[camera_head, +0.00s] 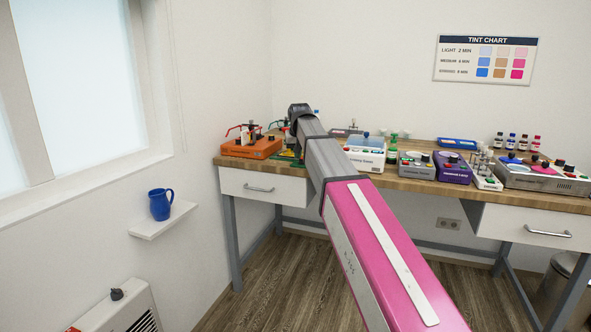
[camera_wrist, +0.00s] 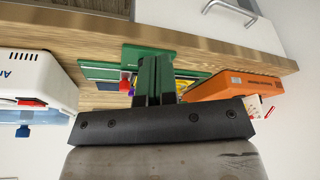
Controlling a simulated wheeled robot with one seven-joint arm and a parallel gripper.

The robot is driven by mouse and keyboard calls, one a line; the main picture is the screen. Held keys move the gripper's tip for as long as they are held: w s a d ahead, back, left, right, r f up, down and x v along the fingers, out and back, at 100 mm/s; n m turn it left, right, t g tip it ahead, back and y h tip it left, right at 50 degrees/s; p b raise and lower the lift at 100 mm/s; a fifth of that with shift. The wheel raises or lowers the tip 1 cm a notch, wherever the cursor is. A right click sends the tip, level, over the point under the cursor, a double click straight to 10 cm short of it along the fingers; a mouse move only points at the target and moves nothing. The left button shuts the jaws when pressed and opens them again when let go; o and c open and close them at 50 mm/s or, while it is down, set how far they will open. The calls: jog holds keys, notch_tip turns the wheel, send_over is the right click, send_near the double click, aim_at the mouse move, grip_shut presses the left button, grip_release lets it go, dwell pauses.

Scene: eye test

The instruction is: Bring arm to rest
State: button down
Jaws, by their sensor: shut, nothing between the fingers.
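My pink and grey arm (camera_head: 375,255) reaches from the lower right over the left part of the wooden bench (camera_head: 425,188) in the head view. Its far end is above the bench, and my gripper is hidden there behind my own arm links. In the wrist view my gripper (camera_wrist: 154,66) shows with its fingers together and nothing between them. Behind the fingers lies a green mat or tray (camera_wrist: 150,55) with small coloured items on it, partly hidden. Whether the fingers touch anything there I cannot tell.
An orange device (camera_head: 252,147) stands left of my arm's end, and a white device (camera_head: 364,155) stands right. Farther right are a grey device (camera_head: 416,166), a purple device (camera_head: 453,168) and several bottles. A blue mug (camera_head: 160,204) sits on a wall shelf (camera_head: 163,221).

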jog(key=s+d+f+g, duration=0.1)
jog(key=s+d+f, duration=0.2)
jog(key=f, duration=0.5)
jog(key=s+d+f, duration=0.4)
jog(key=f, duration=0.3)
jog(key=s+d+f+g, duration=0.1)
jog(key=s+d+f, duration=0.4)
jog(key=s+f, duration=0.7)
jog(key=s+d+f+m+g, duration=0.1)
jog(key=s+d+f, duration=0.5)
jog(key=s+f, duration=0.6)
jog(key=shift+d+f+m+g, duration=0.15)
jog(key=shift+f+m+g, duration=0.2)
jog(key=shift+f, duration=0.25)
